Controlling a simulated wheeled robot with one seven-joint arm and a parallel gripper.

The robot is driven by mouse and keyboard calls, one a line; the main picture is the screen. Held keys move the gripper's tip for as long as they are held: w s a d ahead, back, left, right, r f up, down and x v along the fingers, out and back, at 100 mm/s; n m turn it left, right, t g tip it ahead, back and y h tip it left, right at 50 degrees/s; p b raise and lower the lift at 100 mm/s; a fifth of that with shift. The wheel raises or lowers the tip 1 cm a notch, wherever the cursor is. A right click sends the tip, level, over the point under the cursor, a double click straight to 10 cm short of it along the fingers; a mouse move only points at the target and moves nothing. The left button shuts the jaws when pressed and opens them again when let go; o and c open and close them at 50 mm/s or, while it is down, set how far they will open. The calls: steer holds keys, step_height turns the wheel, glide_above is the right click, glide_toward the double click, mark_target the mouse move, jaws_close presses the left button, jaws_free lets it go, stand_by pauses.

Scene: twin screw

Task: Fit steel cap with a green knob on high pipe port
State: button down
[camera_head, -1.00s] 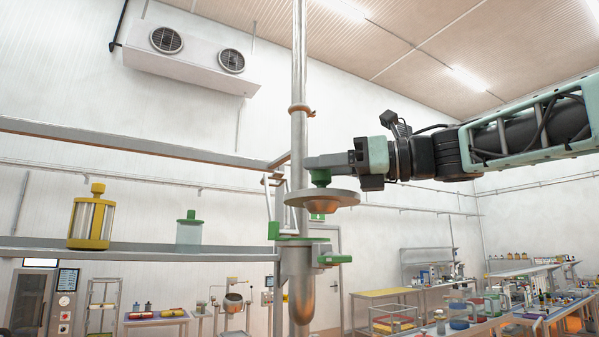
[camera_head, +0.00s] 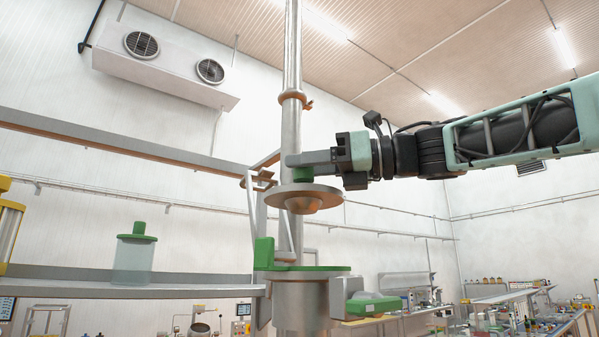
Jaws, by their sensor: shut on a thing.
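The steel cap (camera_head: 270,196), a wide disc with a rounded underside, hangs in the air in the head view. Its green knob (camera_head: 304,174) shows only in part below my gripper (camera_head: 300,162), whose fingers cover the rest. My gripper is shut on the knob and comes in from the right. The high pipe port (camera_head: 300,303) is the steel cylinder below, with a green flange (camera_head: 312,269) around its top. The cap is apart from the port, a clear gap above it and roughly over it. The port's opening is not visible from this low angle.
A vertical pipe (camera_head: 292,60) stands close behind the cap. A green-handled clamp part (camera_head: 374,306) sticks out right of the port. On the left, a shelf (camera_head: 200,289) holds a green-topped jar (camera_head: 134,256) and a yellow canister (camera_head: 10,235). Open air lies below my arm.

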mark_target(307, 195)
steer(key=shift+s+f, duration=0.15)
steer(key=shift+f, duration=0.05)
steer(key=shift+f+b, duration=1.95)
steer(key=shift+f, duration=0.4)
step_height(307, 195, down, 4)
steer(key=b, duration=0.4)
steer(key=shift+f+b, duration=0.25)
steer(key=shift+b, duration=0.2)
steer(key=c, duration=1)
jaws_free()
steer(key=shift+d, duration=0.1)
steer(key=b+v, duration=0.7)
steer(key=v, duration=1)
steer(key=shift+d, duration=0.2)
steer(key=shift+r, duration=0.15)
